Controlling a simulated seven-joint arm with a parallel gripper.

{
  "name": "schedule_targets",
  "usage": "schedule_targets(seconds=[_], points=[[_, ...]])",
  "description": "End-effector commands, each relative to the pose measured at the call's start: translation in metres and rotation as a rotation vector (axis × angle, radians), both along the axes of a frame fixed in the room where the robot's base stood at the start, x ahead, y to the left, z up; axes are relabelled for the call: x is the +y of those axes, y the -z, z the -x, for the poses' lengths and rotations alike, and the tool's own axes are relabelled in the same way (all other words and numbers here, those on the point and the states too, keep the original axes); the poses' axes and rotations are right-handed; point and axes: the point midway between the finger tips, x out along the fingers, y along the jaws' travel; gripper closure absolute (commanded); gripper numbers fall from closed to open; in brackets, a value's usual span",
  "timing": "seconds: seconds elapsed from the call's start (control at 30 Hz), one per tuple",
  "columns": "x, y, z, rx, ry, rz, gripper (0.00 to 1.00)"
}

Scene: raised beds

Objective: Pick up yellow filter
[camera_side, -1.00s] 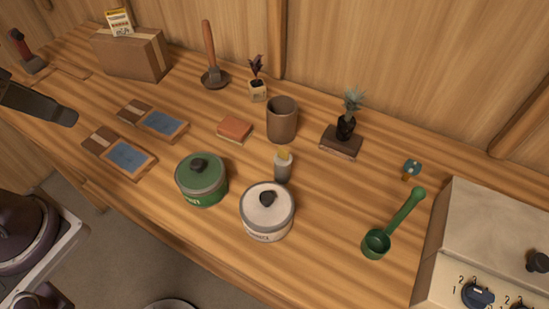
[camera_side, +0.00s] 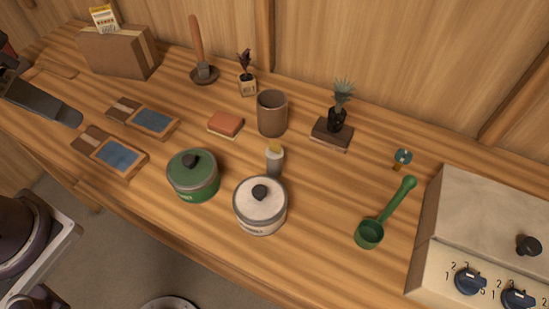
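A small grey cylinder with a yellow top (camera_side: 274,158) stands upright on the wooden bench, behind the white lidded pot (camera_side: 260,205) and in front of the brown cup. A yellow and white packet (camera_side: 104,18) stands on top of the cardboard box at the back left. I cannot tell for certain which of these is the yellow filter. Part of my gripper (camera_side: 45,103) shows as a dark shape at the left edge, far from the cylinder. The rest of it is out of frame, so I cannot tell if it is open or shut.
A green lidded pot (camera_side: 193,176) stands left of the white pot. The brown cup (camera_side: 272,114) and a plant on a book (camera_side: 332,136) stand behind. A green scoop (camera_side: 370,234) lies right, before the stove (camera_side: 478,215). Two blue-panelled wooden frames (camera_side: 118,156) lie left.

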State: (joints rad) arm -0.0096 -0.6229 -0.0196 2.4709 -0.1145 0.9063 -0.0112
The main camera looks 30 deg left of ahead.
Motion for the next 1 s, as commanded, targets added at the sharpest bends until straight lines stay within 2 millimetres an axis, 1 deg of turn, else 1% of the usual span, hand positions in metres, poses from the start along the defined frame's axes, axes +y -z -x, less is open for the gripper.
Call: schedule_targets(seconds=[0.07,0.1,0.17,0.2,0.27,0.3,0.37,0.4,0.47,0.5,0.53,0.6,0.7,0.77,0.83,0.97,1.0], points=[[-0.029,0.010,-0.018,0.163,-0.052,0.135,0.69],[-0.047,0.015,-0.030,0.256,-0.094,0.222,0.69],[-0.073,0.024,-0.050,0.396,-0.172,0.353,0.69],[-0.090,0.030,-0.064,0.486,-0.230,0.438,0.69],[-0.112,0.042,-0.087,0.625,-0.331,0.562,0.69],[-0.126,0.052,-0.103,0.716,-0.407,0.642,0.69],[-0.143,0.070,-0.129,0.848,-0.530,0.759,0.69],[-0.153,0.084,-0.145,0.930,-0.618,0.831,0.69],[-0.163,0.107,-0.168,1.037,-0.748,0.924,0.69],[-0.168,0.122,-0.180,1.096,-0.830,0.978,0.69],[-0.171,0.133,-0.189,1.134,-0.885,1.011,0.69],[-0.174,0.152,-0.202,1.199,-0.986,1.068,0.69],[-0.176,0.167,-0.211,1.241,-1.062,1.107,0.69],[-0.180,0.171,-0.213,1.249,-1.078,1.114,0.69],[-0.187,0.175,-0.212,1.250,-1.081,1.115,0.69],[-0.205,0.185,-0.210,1.250,-1.077,1.113,0.69],[-0.212,0.190,-0.210,1.251,-1.078,1.112,0.69]])
